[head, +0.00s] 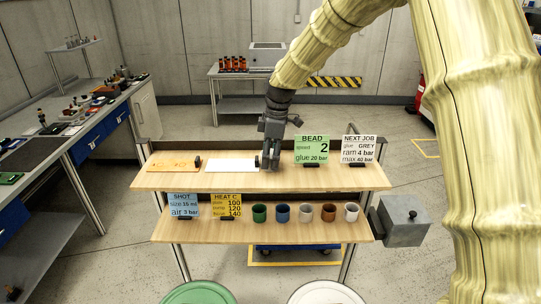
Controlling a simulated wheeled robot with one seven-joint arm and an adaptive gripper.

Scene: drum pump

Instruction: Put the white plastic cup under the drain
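Two pale cups stand on the lower wooden shelf: a light grey-white cup (305,213) in the middle of the cup row and a white cup (351,212) at its right end. I cannot tell from here which is plastic. My gripper (270,163) points down at the upper shelf, beside a white panel (231,165), above and left of the pale cups and apart from them. Its fingertips are too small and dark to show whether they are open or shut. No part is clearly recognisable as the drain.
A green cup (259,213), blue cup (283,213) and brown cup (328,213) share the row. Sign cards stand on both shelves, including a green card (312,149). A grey box (404,221) juts out right. Green (198,294) and white (326,293) round tops stand in front.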

